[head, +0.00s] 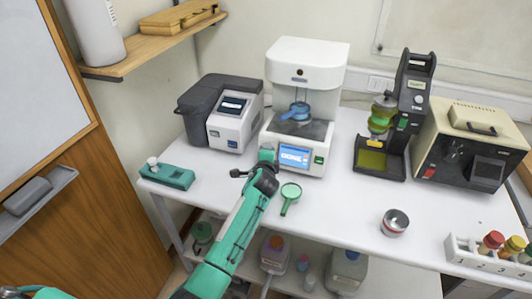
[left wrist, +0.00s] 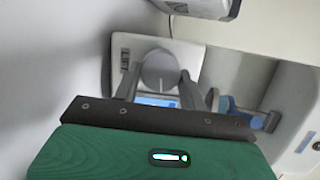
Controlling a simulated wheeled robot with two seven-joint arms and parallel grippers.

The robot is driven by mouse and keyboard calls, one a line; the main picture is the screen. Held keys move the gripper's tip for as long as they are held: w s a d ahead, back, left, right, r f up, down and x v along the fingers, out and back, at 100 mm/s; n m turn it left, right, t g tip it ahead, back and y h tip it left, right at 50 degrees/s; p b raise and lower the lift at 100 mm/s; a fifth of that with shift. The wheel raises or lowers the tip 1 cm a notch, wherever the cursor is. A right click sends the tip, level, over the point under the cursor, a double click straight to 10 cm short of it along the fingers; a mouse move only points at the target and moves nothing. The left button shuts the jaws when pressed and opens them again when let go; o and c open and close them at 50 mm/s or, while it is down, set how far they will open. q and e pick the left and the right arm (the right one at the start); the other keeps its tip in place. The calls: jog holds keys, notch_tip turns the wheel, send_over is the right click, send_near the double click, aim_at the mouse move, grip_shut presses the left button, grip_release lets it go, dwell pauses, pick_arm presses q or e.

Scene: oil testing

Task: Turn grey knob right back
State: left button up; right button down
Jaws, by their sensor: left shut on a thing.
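The white testing machine (head: 313,55) stands at the back middle of the table, with a lit blue screen reading "DONE" (head: 294,157). My left gripper (head: 266,154) is at the left side of its lower front. In the left wrist view the round grey knob (left wrist: 160,68) sits on a pale panel, between the two fingers of my left gripper (left wrist: 160,80), which is shut on it. The knob is hidden behind the gripper in the head view. A blue handle (head: 296,111) shows in the machine's opening; it also shows in the left wrist view (left wrist: 235,112). My right gripper is in neither view.
A grey and white device (head: 232,118) stands left of the machine. A green magnifier (head: 290,193) lies just right of my left forearm. A black stand (head: 408,105), a beige box device (head: 478,125), a metal cup (head: 395,222) and a vial rack (head: 470,255) occupy the right side.

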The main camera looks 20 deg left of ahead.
pick_arm(q)
jog(key=n+p, duration=0.1)
jog(key=n+g+p, duration=0.1)
jog(key=n, duration=0.1)
jog(key=shift+r+n, duration=0.3)
jog(key=n+h+p, duration=0.1)
jog(key=n+p, duration=0.1)
jog(key=n, duration=0.2)
jog(key=shift+a+r+g, duration=0.1)
jog(key=shift+a+g, duration=0.05)
jog(key=shift+g, duration=0.25)
jog(key=n+h+p, duration=0.1)
jog(key=n+p, duration=0.1)
jog(key=n, duration=0.1)
jog(key=shift+a+n+h, duration=0.15)
jog(key=shift+n+h, duration=0.15)
jog(key=shift+h, duration=0.1)
jog(key=shift+a+n+g+h+p, duration=0.15)
jog(key=shift+n+h+p, duration=0.15)
jog(key=shift+n, duration=0.35)
jog(key=shift+n+g+h+p, duration=0.2)
jog(key=shift+n+p, duration=0.2)
jog(key=shift+n, duration=0.25)
jog(key=o, duration=1)
jog(key=shift+w, duration=0.1)
